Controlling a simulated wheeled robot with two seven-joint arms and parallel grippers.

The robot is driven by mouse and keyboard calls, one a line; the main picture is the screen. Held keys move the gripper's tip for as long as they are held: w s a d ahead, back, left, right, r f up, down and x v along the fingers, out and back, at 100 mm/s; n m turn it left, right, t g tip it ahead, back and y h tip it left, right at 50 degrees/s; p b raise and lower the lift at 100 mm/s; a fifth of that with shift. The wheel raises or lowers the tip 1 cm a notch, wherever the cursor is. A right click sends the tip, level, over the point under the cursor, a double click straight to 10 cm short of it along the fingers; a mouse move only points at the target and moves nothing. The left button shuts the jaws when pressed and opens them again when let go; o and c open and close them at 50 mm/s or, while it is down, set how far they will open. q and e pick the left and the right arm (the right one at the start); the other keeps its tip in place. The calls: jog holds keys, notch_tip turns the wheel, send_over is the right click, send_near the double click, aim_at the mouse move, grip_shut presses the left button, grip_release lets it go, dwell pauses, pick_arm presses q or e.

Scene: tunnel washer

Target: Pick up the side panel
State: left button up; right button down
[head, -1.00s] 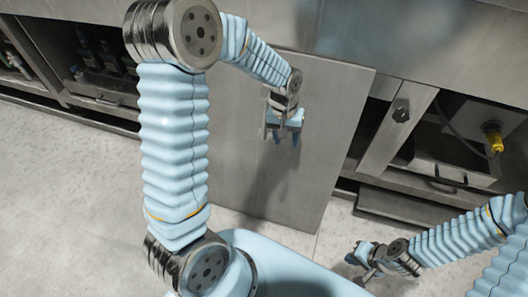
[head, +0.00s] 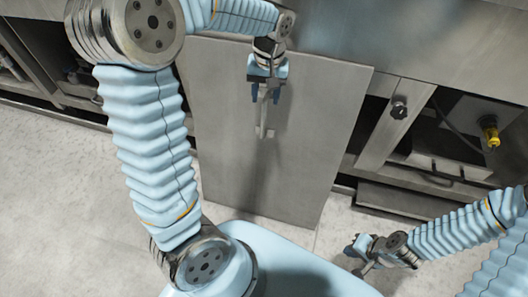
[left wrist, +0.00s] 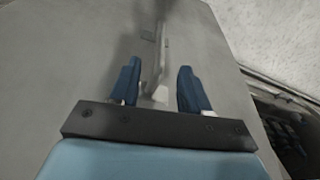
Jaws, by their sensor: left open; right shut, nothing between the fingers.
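The side panel (head: 300,135) is a large flat grey metal sheet standing in front of the machine, its lower edge near the floor. A grey metal handle (head: 263,118) sticks out from its face; it also shows in the left wrist view (left wrist: 162,70). My left gripper (head: 267,97) is open at the upper part of the handle. In the left wrist view its two blue fingers (left wrist: 160,88) lie on either side of the handle, with gaps; I cannot tell how deep the handle sits between them. My right gripper (head: 362,256) is shut and empty, low at the right, apart from the panel.
The machine's steel front (head: 430,45) runs across the back. Right of the panel, an open bay holds a yellow fitting (head: 490,131) and a black knob (head: 399,108) sits on an upright. Pale floor (head: 60,190) at the left is free.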

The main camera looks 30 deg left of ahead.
aim_at(264, 114)
pick_arm(q)
jog(key=f, duration=0.8)
jog(key=shift+s+a+f, duration=0.2)
jog(key=shift+f, duration=0.15)
jog(key=shift+c, duration=0.4)
grip_shut()
jog(key=shift+w+r, duration=0.1)
jog(key=shift+r, duration=0.05)
dwell(0.4)
